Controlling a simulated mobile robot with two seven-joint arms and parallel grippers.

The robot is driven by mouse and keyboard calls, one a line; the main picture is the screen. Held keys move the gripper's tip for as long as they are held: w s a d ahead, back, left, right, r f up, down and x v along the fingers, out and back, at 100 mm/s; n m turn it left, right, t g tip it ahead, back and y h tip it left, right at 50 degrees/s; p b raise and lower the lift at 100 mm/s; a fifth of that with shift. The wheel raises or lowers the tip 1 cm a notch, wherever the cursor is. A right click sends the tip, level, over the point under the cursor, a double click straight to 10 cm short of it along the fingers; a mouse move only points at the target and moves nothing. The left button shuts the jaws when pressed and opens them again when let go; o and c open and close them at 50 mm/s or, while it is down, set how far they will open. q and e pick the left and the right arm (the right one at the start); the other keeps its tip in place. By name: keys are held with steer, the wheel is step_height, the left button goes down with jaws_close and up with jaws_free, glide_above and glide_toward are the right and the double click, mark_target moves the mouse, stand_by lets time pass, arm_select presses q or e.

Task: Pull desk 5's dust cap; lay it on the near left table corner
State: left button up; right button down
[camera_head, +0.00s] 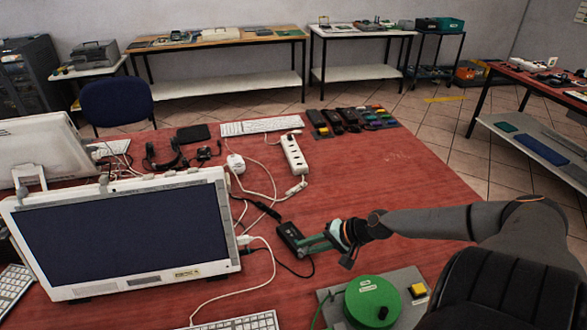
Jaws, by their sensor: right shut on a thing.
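My right gripper (316,243) reaches in from the right, low over the red table (360,195). Its greenish fingers are at the right edge of a small black box (290,236) with cables beside it. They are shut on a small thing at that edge. It looks like the dust cap, but is too small and covered to make out clearly. I cannot tell whether it is still seated in the box. My left gripper is not in view. The table's near left corner is not in view; no desk number is readable.
A white monitor (125,234) stands left of the black box. White cables (262,180) and a power strip (294,154) lie behind it. A green round reel (373,301) on a grey plate is near, below my right arm. The table's right middle is clear.

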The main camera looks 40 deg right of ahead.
steer(key=shift+n+g, duration=0.3)
steer(key=shift+g, duration=0.2)
steer(key=f, duration=0.1)
steer(key=s+f+b, duration=0.1)
steer(key=f, duration=0.1)
steer(key=s+f, duration=0.1)
steer(key=f, duration=0.1)
steer(key=shift+d+f+b, duration=0.2)
steer(key=shift+b, duration=0.2)
steer(key=shift+f+b, duration=0.5)
steer(key=shift+b, duration=0.2)
steer(key=c, duration=0.7)
jaws_free()
steer(key=shift+r, duration=0.1)
